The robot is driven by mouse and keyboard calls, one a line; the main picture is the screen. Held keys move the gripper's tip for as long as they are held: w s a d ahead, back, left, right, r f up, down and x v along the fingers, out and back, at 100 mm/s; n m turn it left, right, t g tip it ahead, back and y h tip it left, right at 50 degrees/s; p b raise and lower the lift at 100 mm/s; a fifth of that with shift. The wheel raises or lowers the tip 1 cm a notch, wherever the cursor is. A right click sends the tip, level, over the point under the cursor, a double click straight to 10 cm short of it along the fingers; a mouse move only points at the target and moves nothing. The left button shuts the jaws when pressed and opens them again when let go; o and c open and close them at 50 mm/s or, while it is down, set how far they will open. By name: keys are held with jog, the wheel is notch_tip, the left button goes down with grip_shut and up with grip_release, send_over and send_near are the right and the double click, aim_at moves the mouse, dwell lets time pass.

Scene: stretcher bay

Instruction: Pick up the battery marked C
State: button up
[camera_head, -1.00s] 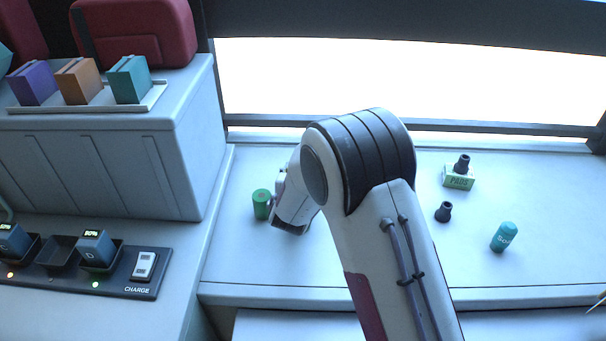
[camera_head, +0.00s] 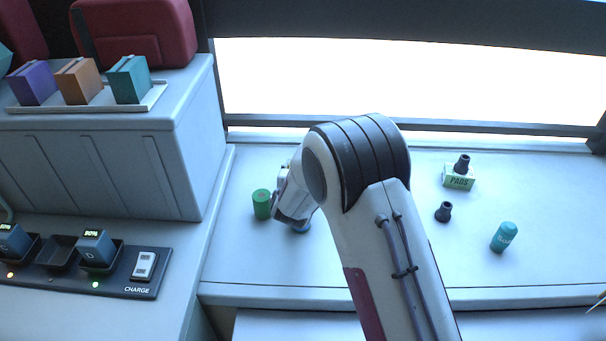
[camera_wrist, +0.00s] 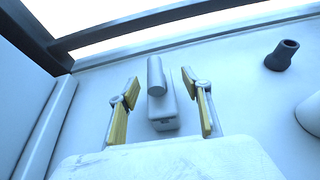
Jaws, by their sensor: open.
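My gripper (camera_wrist: 160,85) is open in the wrist view, with one finger on each side of a plain grey block with a rounded cylinder on top (camera_wrist: 158,90). I see no letter on this block and cannot tell whether it is a battery. In the head view my gripper end is over the counter, largely hidden by my wrist, with a small blue-grey piece (camera_head: 300,228) showing below it. Two blue-grey batteries stand in the charger: one at the far left (camera_head: 12,242) and one reading about 90% (camera_head: 96,247). Their face marks are too small to read surely.
The charger (camera_head: 140,291) has an empty slot between its batteries. A green cylinder (camera_head: 262,204) stands just left of my wrist. To the right are a PADS box (camera_head: 458,181), dark nozzles (camera_head: 443,212) and a teal bottle (camera_head: 504,237).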

jog(key=shift+x, duration=2.55)
jog(key=shift+a, duration=0.1)
jog(key=shift+r, duration=0.1)
grip_shut()
